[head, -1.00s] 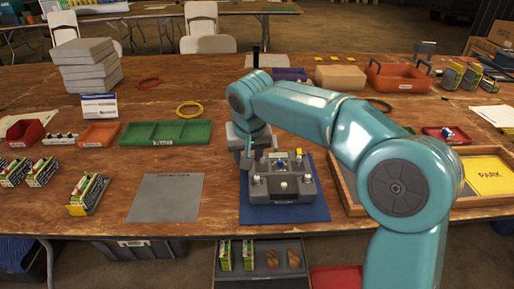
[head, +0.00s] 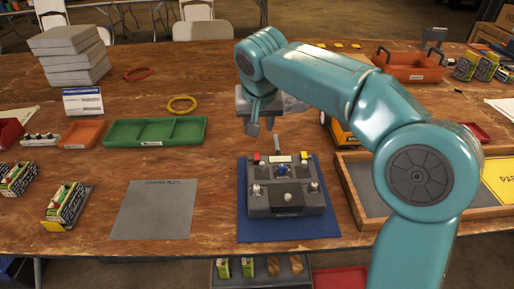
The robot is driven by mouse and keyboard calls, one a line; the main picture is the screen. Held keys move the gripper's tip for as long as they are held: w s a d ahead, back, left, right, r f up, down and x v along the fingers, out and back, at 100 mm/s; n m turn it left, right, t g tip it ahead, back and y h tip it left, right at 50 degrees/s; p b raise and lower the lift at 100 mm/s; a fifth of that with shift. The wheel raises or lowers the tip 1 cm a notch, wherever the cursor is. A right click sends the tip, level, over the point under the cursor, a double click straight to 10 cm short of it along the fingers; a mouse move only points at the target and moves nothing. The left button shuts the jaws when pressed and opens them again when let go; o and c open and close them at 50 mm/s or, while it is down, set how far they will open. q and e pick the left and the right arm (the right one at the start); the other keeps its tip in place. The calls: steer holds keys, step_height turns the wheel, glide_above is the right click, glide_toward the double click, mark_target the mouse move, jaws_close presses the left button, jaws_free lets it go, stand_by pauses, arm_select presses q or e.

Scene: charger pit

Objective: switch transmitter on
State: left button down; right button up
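The transmitter (head: 286,200) is a dark grey box with a short antenna, light-coloured sticks, a blue part in the middle and small red and yellow parts at its back corners. It lies on a blue mat (head: 288,230) near the table's front edge. My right gripper (head: 262,125) is above and behind the transmitter, apart from it, with its fingers pointing down. The fingers look spread, with nothing between them. The position of the power switch is too small to tell. My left gripper is not in view.
A grey mat (head: 152,210) lies left of the blue mat. A green tray (head: 155,132) and an orange tray (head: 82,135) stand behind it. A wooden tray (head: 350,185) with a yellow sheet (head: 503,178) is at the right, partly behind my arm.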

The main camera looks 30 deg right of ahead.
mark_target(257, 155)
steer(key=b+x, duration=0.2)
steer(key=x, duration=1.3)
steer(key=shift+s+a+f, duration=0.15)
